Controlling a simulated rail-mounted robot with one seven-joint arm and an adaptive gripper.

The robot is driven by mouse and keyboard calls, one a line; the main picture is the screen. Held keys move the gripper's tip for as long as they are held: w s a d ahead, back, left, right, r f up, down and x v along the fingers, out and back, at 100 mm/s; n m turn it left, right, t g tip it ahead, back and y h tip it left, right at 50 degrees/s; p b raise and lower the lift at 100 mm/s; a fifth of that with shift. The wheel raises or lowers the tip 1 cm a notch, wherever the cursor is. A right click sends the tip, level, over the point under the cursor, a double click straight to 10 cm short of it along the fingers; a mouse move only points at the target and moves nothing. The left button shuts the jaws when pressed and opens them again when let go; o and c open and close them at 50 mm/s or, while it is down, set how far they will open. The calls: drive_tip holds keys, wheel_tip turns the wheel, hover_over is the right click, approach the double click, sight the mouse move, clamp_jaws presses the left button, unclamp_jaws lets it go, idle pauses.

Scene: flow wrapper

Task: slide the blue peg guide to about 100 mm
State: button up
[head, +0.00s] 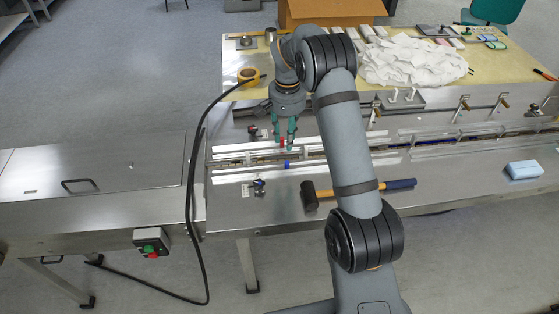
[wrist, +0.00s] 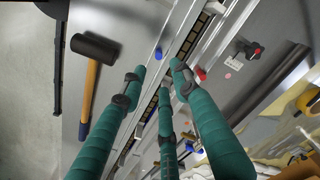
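The blue peg guide (head: 287,164) is a small blue piece at the near rail of the wrapper's channel, and it also shows in the wrist view (wrist: 158,53). A similar red peg (head: 282,143) stands on the opposite rail; in the wrist view (wrist: 201,73) it is right of the channel. My gripper (head: 284,138) points down over the channel, its green fingers spread apart with nothing between them. In the wrist view its fingertips (wrist: 156,76) straddle the channel, short of the blue guide in the picture. No scale reading can be made out.
A mallet (head: 309,196) lies on the near steel deck, right of the blue guide. A black cable (head: 192,190) hangs at the left.

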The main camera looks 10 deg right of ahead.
sight(287, 162)
drive_tip(key=f, duration=0.3)
drive_tip(key=f+p, duration=0.1)
drive_tip(key=f, duration=0.2)
drive_tip(key=f+p, duration=0.1)
drive_tip(key=f, duration=0.2)
drive_tip(key=shift+s+d, duration=0.1)
drive_tip(key=shift+d, duration=0.15)
drive_tip(key=shift+a+f+p, duration=0.1)
drive_tip(key=shift+f+p, duration=0.25)
drive_tip(key=shift+f, duration=0.3)
drive_tip(key=shift+c, duration=0.9)
clamp_jaws()
